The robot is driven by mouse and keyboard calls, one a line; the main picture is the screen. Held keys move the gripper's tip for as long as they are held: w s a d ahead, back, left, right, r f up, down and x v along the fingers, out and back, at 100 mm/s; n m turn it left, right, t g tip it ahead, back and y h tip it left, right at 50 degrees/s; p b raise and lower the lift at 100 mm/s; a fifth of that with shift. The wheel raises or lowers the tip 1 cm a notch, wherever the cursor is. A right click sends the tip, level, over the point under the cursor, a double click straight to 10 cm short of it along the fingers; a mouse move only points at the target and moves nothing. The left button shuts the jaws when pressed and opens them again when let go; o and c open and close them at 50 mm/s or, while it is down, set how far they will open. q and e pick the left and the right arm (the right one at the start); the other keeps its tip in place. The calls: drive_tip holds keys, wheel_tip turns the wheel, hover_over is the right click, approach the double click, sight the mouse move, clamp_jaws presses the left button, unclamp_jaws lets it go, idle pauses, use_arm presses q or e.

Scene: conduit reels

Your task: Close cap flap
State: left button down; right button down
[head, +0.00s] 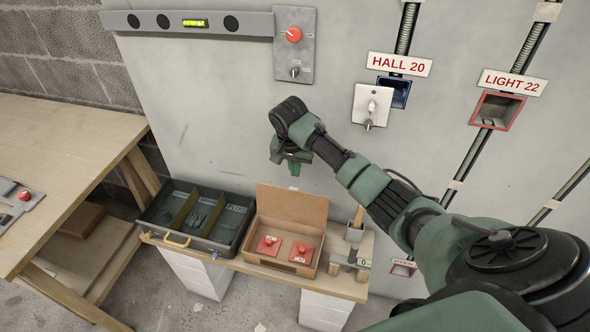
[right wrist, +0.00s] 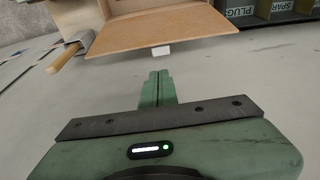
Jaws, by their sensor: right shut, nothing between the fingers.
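A brown cardboard box (head: 287,268) stands on the low shelf, with two red caps (head: 269,245) (head: 302,252) on plates inside. Its flap (head: 291,206) is open and stands up at the back, by the wall. My right gripper (head: 294,170) is above the flap, fingers pointing down, shut and empty. In the right wrist view the shut fingertips (right wrist: 158,78) are apart from the flap (right wrist: 158,32), whose edge has a small white tab (right wrist: 161,50). Whether they are in front of or behind the flap is hard to tell. My left gripper is not in view.
A dark sectioned tray (head: 178,240) stands left of the box. A grey holder with a wooden handle (head: 358,217) is to the right, also seen in the wrist view (right wrist: 70,62). A workbench (head: 60,160) is at left. Switches and conduits are on the wall above.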

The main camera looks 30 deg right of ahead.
hover_over(292, 203)
drive_tip(key=w+d, duration=0.3)
drive_tip(key=d, duration=0.1)
drive_tip(key=f, duration=0.7)
drive_tip(key=shift+s+a, duration=0.1)
drive_tip(key=shift+a, duration=0.1)
